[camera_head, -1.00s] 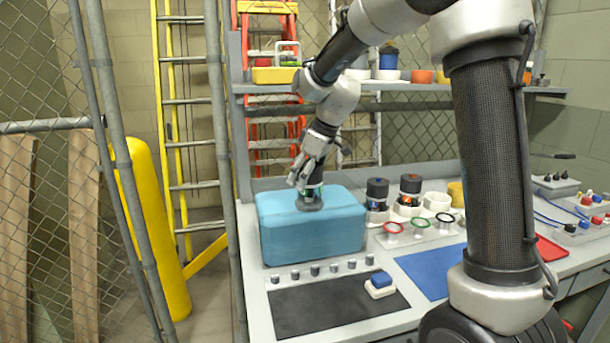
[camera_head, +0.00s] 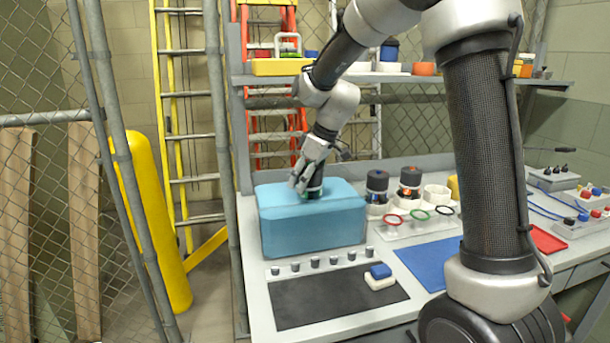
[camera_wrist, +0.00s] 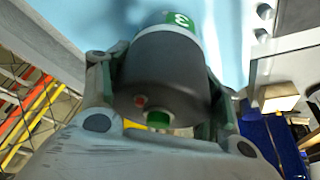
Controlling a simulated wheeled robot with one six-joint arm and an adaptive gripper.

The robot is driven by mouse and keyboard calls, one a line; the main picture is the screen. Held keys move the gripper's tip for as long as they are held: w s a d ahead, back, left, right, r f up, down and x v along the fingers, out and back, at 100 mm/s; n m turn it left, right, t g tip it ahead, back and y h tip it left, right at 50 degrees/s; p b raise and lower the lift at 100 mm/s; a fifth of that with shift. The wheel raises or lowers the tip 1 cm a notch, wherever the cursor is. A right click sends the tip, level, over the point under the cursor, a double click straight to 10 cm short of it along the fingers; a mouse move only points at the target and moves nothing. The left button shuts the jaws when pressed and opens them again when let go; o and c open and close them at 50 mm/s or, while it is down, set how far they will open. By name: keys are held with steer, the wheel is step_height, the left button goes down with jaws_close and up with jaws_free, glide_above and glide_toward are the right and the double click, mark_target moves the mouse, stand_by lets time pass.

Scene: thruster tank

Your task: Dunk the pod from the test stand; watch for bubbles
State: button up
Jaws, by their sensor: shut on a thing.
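My gripper (camera_head: 313,178) is shut on a dark cylindrical pod (camera_wrist: 160,80), which has a green label with a white mark and a green button on its end. In the head view the pod (camera_head: 315,193) is upright over the blue water tank (camera_head: 310,238). Its lower part seems to be in the water; I cannot tell how deep. No bubbles can be made out. Two other dark pods, one with a blue button (camera_head: 377,183) and one with an orange button (camera_head: 410,180), stand in white holders. A white holder (camera_head: 436,194) to their right is empty.
A rack with red, green and black rings (camera_head: 422,222) stands right of the tank. A blue mat (camera_head: 428,262) is to the right.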

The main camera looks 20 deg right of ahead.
mark_target(305, 197)
steer(key=shift+f, duration=0.2)
steer(key=shift+f, duration=0.85)
steer(key=shift+f, duration=0.9)
steer(key=shift+f, duration=0.9)
steer(key=shift+f, duration=0.9)
stand_by(4.2)
